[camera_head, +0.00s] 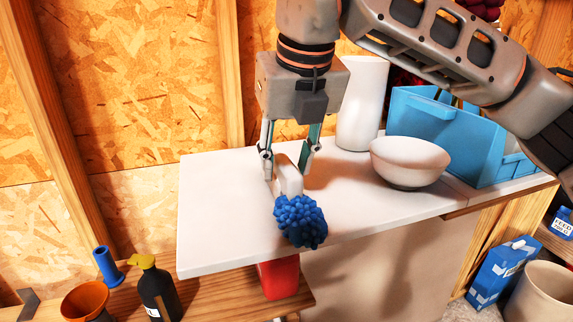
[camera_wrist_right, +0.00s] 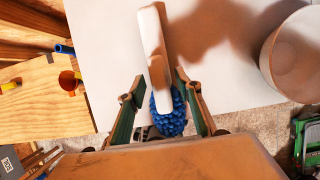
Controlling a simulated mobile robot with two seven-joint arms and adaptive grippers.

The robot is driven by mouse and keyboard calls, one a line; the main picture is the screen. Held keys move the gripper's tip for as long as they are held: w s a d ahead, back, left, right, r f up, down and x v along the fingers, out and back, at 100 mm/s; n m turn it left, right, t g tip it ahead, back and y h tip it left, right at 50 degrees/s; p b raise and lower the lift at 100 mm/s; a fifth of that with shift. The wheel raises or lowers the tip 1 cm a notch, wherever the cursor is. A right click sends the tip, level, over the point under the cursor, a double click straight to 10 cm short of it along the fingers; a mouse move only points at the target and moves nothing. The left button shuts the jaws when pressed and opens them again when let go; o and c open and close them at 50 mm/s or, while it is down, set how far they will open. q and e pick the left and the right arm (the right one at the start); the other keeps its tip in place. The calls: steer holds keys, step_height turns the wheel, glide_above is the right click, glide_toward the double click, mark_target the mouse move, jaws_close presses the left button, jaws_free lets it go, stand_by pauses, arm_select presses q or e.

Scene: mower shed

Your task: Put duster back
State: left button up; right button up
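The duster has a fluffy blue head (camera_head: 301,221) and a white handle (camera_head: 290,178). It lies on the white counter (camera_head: 225,210), with its head by the front edge. My right gripper (camera_head: 287,172) points down over the handle, its fingers apart on either side. In the right wrist view the duster's white handle (camera_wrist_right: 153,40) runs away from the blue head (camera_wrist_right: 168,120). There the fingers of my right gripper (camera_wrist_right: 159,95) stand open with gaps beside the duster. Whether the fingertips touch the counter is unclear. My left gripper is not in view.
A white bowl (camera_head: 410,163), a white vase (camera_head: 362,105) and a blue bin (camera_head: 450,140) stand on the counter to the right. A lower wooden shelf holds a black bottle (camera_head: 158,290), an orange pot (camera_head: 84,302) and a red object (camera_head: 278,277). The counter's left part is clear.

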steer(key=v, duration=1.1)
steer(key=shift+b, duration=0.3)
steer(key=shift+s, duration=0.15)
